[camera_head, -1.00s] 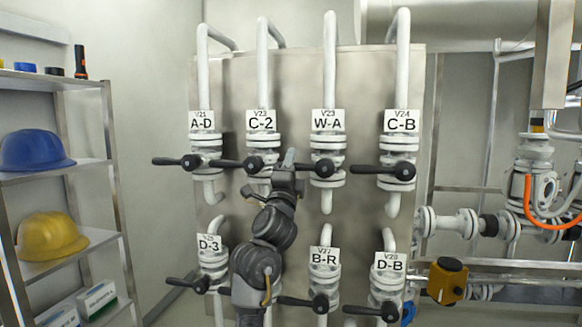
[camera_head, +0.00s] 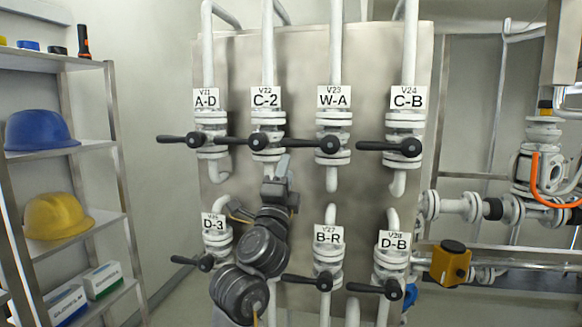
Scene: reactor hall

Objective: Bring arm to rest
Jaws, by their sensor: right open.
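My right arm rises from the bottom of the head view in front of the valve panel (camera_head: 375,60). Its dark gripper (camera_head: 282,166) points up, just below the valve labelled C-2 (camera_head: 265,141) and right of the valve labelled D-3 (camera_head: 215,240). The gripper is open and nothing shows in it. It overlaps the lower end of the C-2 valve in the picture; I cannot tell how far apart they are. The arm hides the space between D-3 and the B-R valve (camera_head: 327,262). My left gripper is out of view.
Valves W-A (camera_head: 332,142) and C-B (camera_head: 405,146) are at upper right, D-B (camera_head: 391,266) below, all with black lever handles. A shelf with a blue helmet (camera_head: 38,130) and yellow helmet (camera_head: 57,216) stands left. Pipework with an orange box (camera_head: 449,264) is right.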

